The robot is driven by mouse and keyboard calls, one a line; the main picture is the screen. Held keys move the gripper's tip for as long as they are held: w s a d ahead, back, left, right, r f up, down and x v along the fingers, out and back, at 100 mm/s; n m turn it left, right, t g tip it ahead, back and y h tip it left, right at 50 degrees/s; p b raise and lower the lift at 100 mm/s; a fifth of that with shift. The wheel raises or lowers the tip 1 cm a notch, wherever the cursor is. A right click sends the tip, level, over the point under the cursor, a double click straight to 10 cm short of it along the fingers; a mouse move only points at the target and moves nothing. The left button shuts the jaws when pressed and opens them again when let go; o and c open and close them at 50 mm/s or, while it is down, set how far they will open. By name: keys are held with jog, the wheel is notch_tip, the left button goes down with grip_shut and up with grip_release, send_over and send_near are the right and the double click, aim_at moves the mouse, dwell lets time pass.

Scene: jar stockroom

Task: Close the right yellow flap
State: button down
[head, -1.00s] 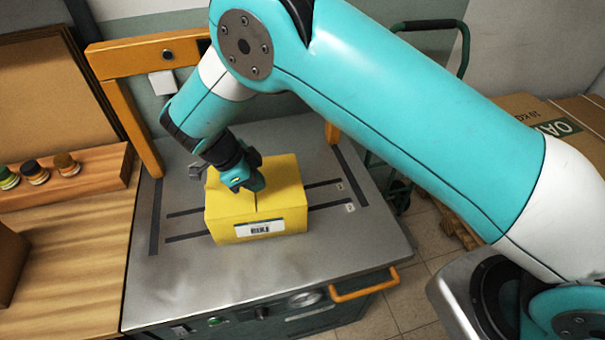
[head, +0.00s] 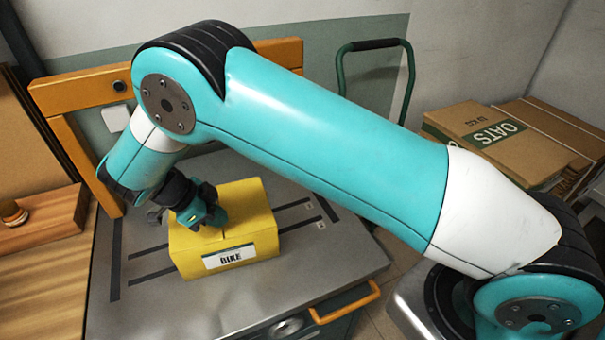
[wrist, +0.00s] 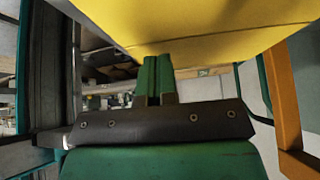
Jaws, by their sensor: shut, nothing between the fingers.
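A short seam shows at the front of the top. My gripper (head: 217,219) is at the top of the box, near the middle, with its fingers together and empty; it hides part of the left side of the top. In the wrist view, my shut green fingers (wrist: 153,80) point at a large yellow surface (wrist: 190,25), and contact is unclear.
The metal table (head: 330,262) has dark slots and an orange handle (head: 345,303) in front. An orange frame (head: 75,92) stands behind it. A wooden bench (head: 40,290) is at left.

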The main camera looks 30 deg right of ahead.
jog(key=shift+r, duration=0.1)
jog(key=shift+r+p, duration=0.5)
jog(key=shift+r, duration=0.65)
notch_tip(320, 180, up, 3)
jog(key=shift+r+p, duration=0.1)
jog(key=shift+p, duration=0.65)
jog(key=a+f+p+v, duration=0.1)
jog(key=a+p+v, duration=0.1)
jog(key=p+v, duration=0.4)
jog(key=v, duration=0.3)
jog(key=shift+w+r, duration=0.15)
jog(key=shift+a+p, duration=0.2)
jog(key=shift+p, duration=0.15)
